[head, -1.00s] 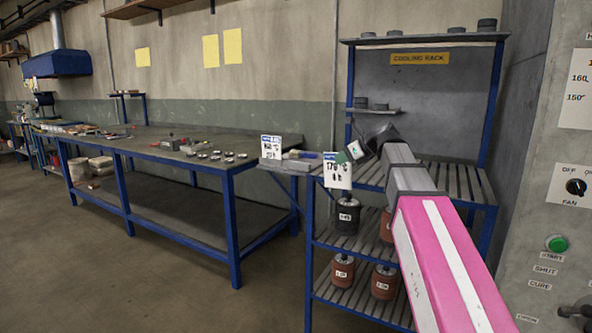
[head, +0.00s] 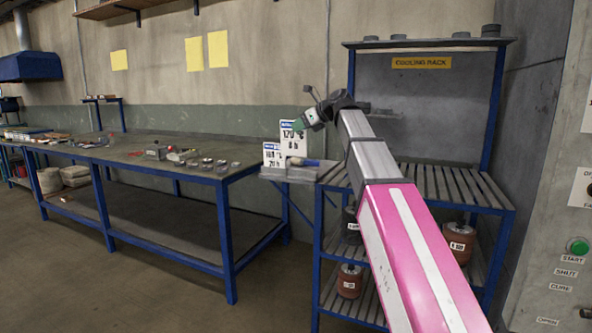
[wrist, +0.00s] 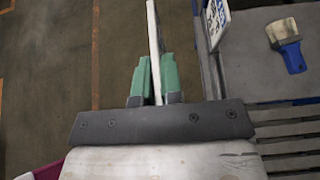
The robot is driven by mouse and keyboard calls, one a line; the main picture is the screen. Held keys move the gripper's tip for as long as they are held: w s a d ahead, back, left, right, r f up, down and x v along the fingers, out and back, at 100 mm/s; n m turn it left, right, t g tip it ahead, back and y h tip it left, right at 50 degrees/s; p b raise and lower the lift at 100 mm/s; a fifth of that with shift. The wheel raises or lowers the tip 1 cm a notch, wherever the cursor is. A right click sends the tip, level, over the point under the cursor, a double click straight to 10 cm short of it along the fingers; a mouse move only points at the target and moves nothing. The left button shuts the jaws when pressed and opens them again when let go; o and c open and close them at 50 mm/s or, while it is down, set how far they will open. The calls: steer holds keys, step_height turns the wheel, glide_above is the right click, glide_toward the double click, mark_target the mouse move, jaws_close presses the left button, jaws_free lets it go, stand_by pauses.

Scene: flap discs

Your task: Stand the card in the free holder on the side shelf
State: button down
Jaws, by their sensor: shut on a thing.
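My gripper (head: 299,126) is shut on a white card (head: 293,141) with a blue top strip and "170 °C 8 h" print. The card hangs upright below the fingers, near the side shelf (head: 289,176). In the wrist view the held card (wrist: 154,45) shows edge-on between the green fingers of my gripper (wrist: 154,80), left of the side shelf (wrist: 255,82). Another card (head: 271,156), marked "160 °C 20 h", stands on the shelf's left part; it also shows in the wrist view (wrist: 217,18). I cannot make out the free holder.
A brush (head: 312,163) with a blue handle lies on the side shelf, right of the standing card. The cooling rack (head: 497,120) stands to the right, with slatted shelves and several labelled parts. The long workbench (head: 140,155) is at the left.

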steer(key=w+d+f, duration=0.2)
steer(key=w+f, duration=0.8)
steer(key=w, duration=0.1)
steer(key=shift+d+f, duration=0.35)
steer(key=shift+f, duration=0.05)
steer(key=c, duration=1.3)
jaws_free()
steer(key=shift+f, duration=0.1)
steer(key=shift+o, duration=0.2)
steer(key=v, duration=1.2)
steer(key=shift+s, duration=0.1)
